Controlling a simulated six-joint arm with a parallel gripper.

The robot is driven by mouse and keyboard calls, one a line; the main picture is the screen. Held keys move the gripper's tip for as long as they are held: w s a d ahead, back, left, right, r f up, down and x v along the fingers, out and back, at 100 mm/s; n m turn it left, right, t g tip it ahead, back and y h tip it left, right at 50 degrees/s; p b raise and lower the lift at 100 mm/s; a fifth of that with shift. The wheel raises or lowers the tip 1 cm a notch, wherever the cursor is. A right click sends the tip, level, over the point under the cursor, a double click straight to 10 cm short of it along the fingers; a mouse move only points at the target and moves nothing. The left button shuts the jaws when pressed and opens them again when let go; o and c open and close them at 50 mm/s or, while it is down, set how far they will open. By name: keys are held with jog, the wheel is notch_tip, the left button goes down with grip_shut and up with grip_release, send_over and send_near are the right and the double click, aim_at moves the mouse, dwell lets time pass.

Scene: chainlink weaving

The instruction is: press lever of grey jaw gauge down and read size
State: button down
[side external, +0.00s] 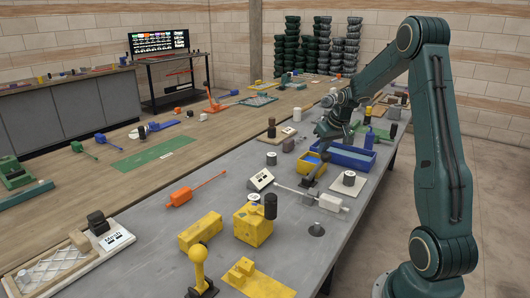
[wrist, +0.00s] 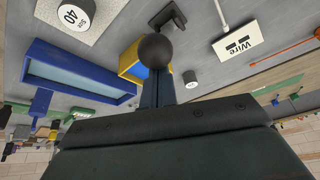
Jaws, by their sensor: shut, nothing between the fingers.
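A dark round knob (wrist: 155,50) shows in the wrist view just beyond my fingertips, in front of a yellow bin. A dark grey bracket-like piece (wrist: 168,17) lies past it on the table; it also shows in the side view (side external: 309,182). These look like the jaw gauge's lever knob and body, but the link between them is hard to see. My gripper (wrist: 157,78) is shut and empty, pointing down at the knob. In the side view my gripper (side external: 323,150) is over the yellow bin area. Whether fingertips and knob touch cannot be told.
A white "Wire" display (wrist: 240,41) stands beside the bracket. The blue tray (side external: 352,157) and yellow bin (side external: 311,164) are close to my gripper. A white plate (side external: 359,187) with a grey cylinder labelled size 40 and a white block (side external: 333,202) with a rod are nearby.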

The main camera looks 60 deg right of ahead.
jog(key=s+f, duration=0.4)
jog(key=s, duration=0.2)
dwell(0.3)
jog(key=shift+s, duration=0.1)
jog(key=shift+d+r, duration=0.1)
dwell(0.3)
jog(key=w+d+r, duration=0.2)
jog(key=w+r, duration=0.1)
jog(key=w, duration=0.1)
jog(key=s+a+r, duration=0.1)
jog(key=s+r, duration=0.4)
jog(key=s, duration=0.3)
jog(key=shift+s+a+r, duration=0.15)
jog(key=shift+a+r, duration=0.1)
jog(key=shift+r, duration=0.15)
